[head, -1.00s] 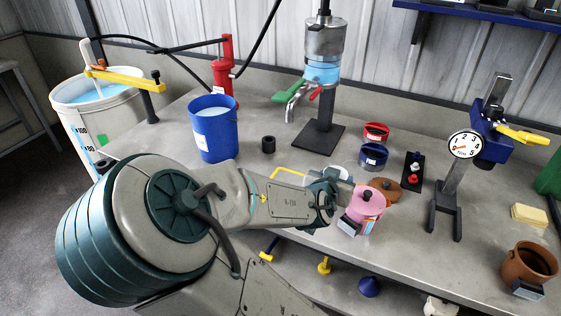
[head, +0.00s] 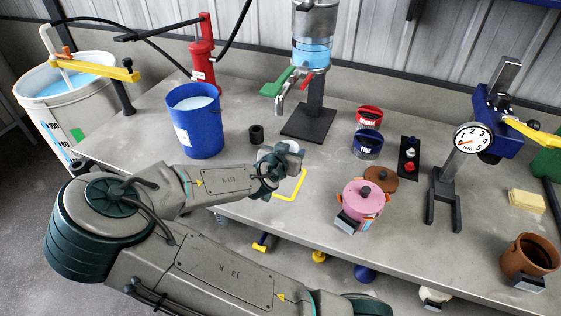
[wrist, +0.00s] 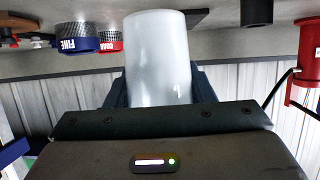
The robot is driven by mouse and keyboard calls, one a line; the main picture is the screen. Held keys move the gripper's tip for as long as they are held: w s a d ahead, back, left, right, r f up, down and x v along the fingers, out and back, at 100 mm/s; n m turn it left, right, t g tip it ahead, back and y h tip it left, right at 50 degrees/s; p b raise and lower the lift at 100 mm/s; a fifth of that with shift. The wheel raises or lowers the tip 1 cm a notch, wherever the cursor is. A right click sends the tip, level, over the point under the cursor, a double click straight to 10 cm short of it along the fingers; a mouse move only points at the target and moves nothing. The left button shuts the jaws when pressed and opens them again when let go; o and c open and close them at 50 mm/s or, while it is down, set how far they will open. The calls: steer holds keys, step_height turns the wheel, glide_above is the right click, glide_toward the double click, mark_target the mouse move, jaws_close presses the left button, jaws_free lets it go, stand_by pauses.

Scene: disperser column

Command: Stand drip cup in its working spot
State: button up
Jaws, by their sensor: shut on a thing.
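The drip cup is a pale, frosted cylinder (wrist: 158,60) in the wrist view. My gripper (wrist: 155,88) is shut on it, with dark jaws on both sides. In the head view my gripper (head: 279,165) is above the front of the bench, left of the pink pot; the cup is mostly hidden there. The tap (head: 281,103) of the column's clear vessel is behind my gripper. A yellow outline (head: 301,186) on the bench lies just right of and below my gripper. I cannot tell whether the cup touches the bench.
A blue bucket (head: 194,122) and a small black cylinder (head: 256,134) stand to the left. The column's black base (head: 309,126) is behind.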

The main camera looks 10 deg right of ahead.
steer(key=shift+w+a+f, duration=0.9)
steer(key=shift+w, duration=0.15)
steer(key=shift+f, duration=2.05)
steer(key=o, duration=1)
steer(key=shift+c, duration=0.2)
steer(key=shift+a+r, duration=0.15)
steer(key=shift+r, duration=0.05)
steer(key=v, duration=1.1)
steer(key=shift+s+a, duration=0.2)
steer(key=shift+s, duration=0.15)
